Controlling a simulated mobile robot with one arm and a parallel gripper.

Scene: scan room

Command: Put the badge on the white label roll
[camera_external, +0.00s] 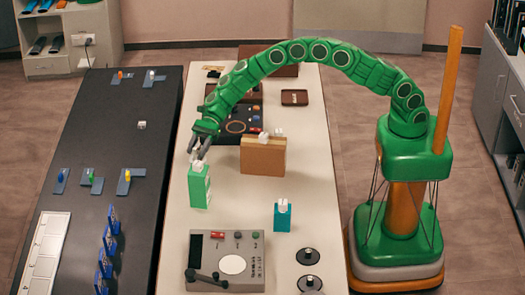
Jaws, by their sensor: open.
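My green gripper (200,150) hangs open over the left part of the pale table, just above a green box (200,187). A small white piece (197,166) sits on top of this box, close under or between the fingers; I cannot tell whether they touch it. A teal box (283,216) with a white top stands nearer the camera.
A grey device (225,276) with a white disc and two black discs (309,257) lie at the near end. A dark panel (240,125) and a brown tray (294,97) lie beyond. A dark table (100,150) with small parts and blue cards stands left. The pale table's right side is mostly clear.

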